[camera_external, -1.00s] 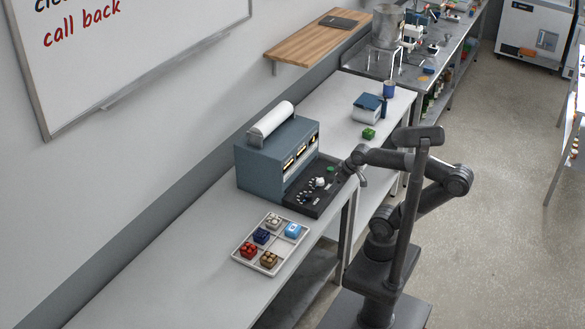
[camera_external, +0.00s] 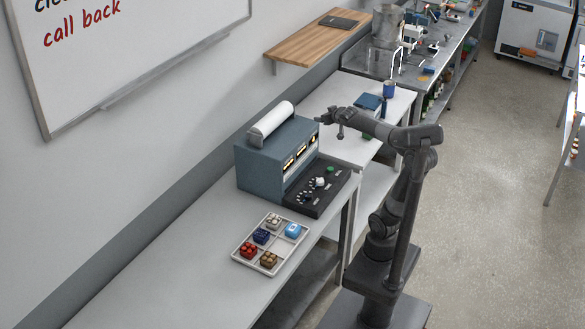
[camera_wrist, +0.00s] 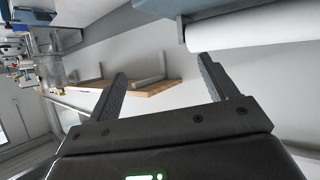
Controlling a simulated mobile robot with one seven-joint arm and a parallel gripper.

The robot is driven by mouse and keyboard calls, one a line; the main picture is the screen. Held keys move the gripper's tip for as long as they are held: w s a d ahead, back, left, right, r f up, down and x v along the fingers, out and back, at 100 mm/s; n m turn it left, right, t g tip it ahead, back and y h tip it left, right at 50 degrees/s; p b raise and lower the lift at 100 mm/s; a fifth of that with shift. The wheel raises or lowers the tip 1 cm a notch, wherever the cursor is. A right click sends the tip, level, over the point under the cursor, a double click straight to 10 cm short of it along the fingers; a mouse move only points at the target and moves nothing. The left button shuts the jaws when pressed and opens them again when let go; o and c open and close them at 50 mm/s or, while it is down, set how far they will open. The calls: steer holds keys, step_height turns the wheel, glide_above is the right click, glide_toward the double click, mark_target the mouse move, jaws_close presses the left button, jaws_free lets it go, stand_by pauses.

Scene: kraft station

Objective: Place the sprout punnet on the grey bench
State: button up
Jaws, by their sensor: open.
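No thing in the present frames can be told for sure as the sprout punnet. A small green block, possibly it, showed a second ago on the far pale grey bench (camera_external: 340,148); my forearm now covers that spot. My gripper (camera_external: 331,120) is raised over that bench, beside the blue-grey machine. In the wrist view my gripper (camera_wrist: 162,70) is open, with its two dark fingers apart and nothing between them. Which bench is the grey bench of the task is not clear; the near bench (camera_external: 190,245) is also pale grey.
The blue-grey machine (camera_external: 262,168) bears a white roll (camera_external: 271,119) and stands near my gripper. A white divided tray (camera_external: 268,270) with several small coloured blocks lies on the near bench. A wooden shelf (camera_external: 310,40) juts from the wall. The near bench's left part is clear.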

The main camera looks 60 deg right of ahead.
steer(key=w+d+r+t+h, duration=0.2)
steer(key=d, duration=0.8)
steer(key=w+d+r+t+h, duration=0.1)
steer(key=w+d+r, duration=0.1)
steer(key=d, duration=0.8)
steer(key=s+d+f+n+t+y, duration=0.1)
steer(key=s+d+f+t, duration=0.1)
steer(key=d, duration=0.6)
steer(key=s+d+f+t, duration=0.1)
steer(key=s+d, duration=0.2)
steer(key=d, duration=0.4)
steer(key=s+d+f+n+t+y, duration=0.1)
steer(key=s+d+f+n+y, duration=0.1)
steer(key=s+d+f+y, duration=0.65)
steer(key=s+f+h, duration=0.1)
steer(key=s+f, duration=0.2)
steer(key=f, duration=1)
steer(key=s+f+h, duration=0.1)
steer(key=s+f, duration=0.1)
steer(key=f, duration=1.2)
steer(key=w, duration=0.3)
steer(key=w+d, duration=0.1)
steer(key=w, duration=0.2)
steer(key=w+d, duration=0.1)
steer(key=w, duration=0.2)
steer(key=shift+w+d+r, duration=0.1)
steer(key=shift+w+r, duration=0.3)
steer(key=c, duration=1.1)
steer(key=shift+c, duration=0.2)
